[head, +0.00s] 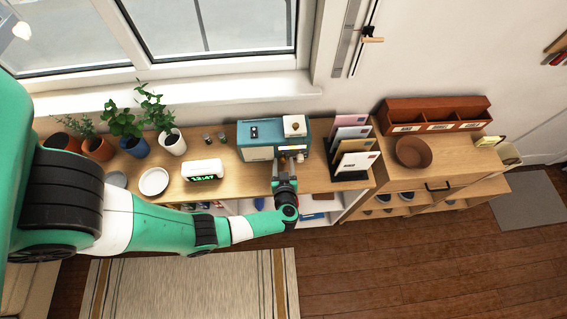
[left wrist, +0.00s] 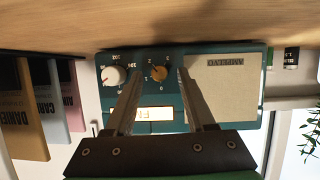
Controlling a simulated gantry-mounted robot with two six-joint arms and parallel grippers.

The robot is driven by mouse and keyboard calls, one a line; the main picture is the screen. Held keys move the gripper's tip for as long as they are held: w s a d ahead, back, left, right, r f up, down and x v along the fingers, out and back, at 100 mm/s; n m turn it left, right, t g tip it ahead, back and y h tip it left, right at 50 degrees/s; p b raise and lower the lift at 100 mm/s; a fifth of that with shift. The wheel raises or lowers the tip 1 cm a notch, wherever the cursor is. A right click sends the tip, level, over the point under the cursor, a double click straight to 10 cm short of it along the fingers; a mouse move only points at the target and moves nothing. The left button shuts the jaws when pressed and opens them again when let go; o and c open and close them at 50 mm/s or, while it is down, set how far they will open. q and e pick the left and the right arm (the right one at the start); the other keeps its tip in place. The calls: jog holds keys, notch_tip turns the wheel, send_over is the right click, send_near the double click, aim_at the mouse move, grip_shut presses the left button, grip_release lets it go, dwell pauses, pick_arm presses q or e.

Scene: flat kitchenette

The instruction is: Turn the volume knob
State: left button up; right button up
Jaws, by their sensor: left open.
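A teal radio (head: 258,131) stands on the wooden shelf top. Its front fills the left wrist view, upside down, with a pale speaker panel (left wrist: 222,84) and a lit display (left wrist: 153,114). A brass knob (left wrist: 159,74) with small numbers around it appears to be the volume knob. A white knob (left wrist: 115,77) with a red mark and larger numbers sits beside it. My left gripper (head: 291,160) is open at the radio's front. In the left wrist view its fingertips (left wrist: 159,76) lie either side of the brass knob; contact cannot be told. My right gripper is out of view.
A letter rack (head: 352,172) with envelopes stands close to the right of the radio. A digital clock (head: 203,170), a white plate (head: 153,182) and potted plants (head: 172,143) are to the left. A brown bowl (head: 413,152) sits farther right.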

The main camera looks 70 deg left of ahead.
pick_arm(q)
grip_shut()
